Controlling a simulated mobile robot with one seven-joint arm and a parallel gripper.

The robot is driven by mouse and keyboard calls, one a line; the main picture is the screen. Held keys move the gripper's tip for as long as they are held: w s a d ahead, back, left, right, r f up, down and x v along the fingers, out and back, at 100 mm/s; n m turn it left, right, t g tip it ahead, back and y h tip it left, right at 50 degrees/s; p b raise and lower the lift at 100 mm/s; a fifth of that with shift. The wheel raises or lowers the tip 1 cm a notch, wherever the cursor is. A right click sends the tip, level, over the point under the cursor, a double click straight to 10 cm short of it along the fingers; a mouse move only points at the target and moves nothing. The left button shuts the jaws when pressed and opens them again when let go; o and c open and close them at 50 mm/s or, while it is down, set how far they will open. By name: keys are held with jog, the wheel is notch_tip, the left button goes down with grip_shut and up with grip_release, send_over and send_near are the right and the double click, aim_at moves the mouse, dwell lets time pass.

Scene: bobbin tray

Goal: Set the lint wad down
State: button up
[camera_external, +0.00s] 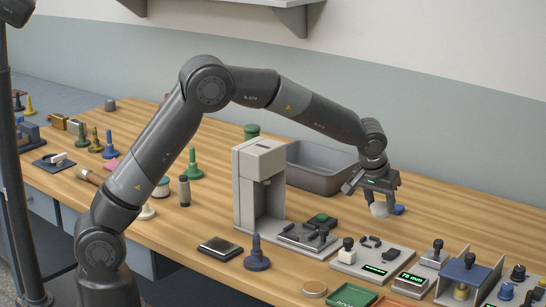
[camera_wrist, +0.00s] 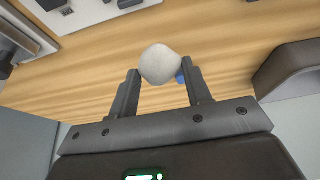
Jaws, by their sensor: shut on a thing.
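The lint wad (camera_external: 379,210) is a whitish, rounded lump close to the wooden table top, right of the grey bin. In the wrist view the wad (camera_wrist: 160,63) sits between my two fingertips, sticking out beyond them. My gripper (camera_external: 377,202) points down and is shut on the wad; it also shows in the wrist view (camera_wrist: 160,72). I cannot tell whether the wad touches the table. A small blue object (camera_external: 398,210) is right beside the wad, and it is partly hidden behind the wad and a finger in the wrist view (camera_wrist: 180,77).
The grey bin (camera_external: 318,180) stands behind left of my gripper. A grey dispenser-like machine (camera_external: 245,190) stands further left. Small devices and fixtures (camera_external: 372,258) line the front edge. A blue peg (camera_external: 256,255) stands by a dark tray (camera_external: 220,248). The wood right of my gripper is clear.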

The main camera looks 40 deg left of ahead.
jog(key=w+a+f, duration=0.2)
jog(key=w, duration=0.1)
jog(key=shift+w+f, duration=0.15)
jog(key=shift+f, duration=2)
jog(key=shift+f, duration=0.15)
jog(key=o, duration=0.9)
jog(key=shift+o, duration=0.2)
jog(key=v, duration=1.2)
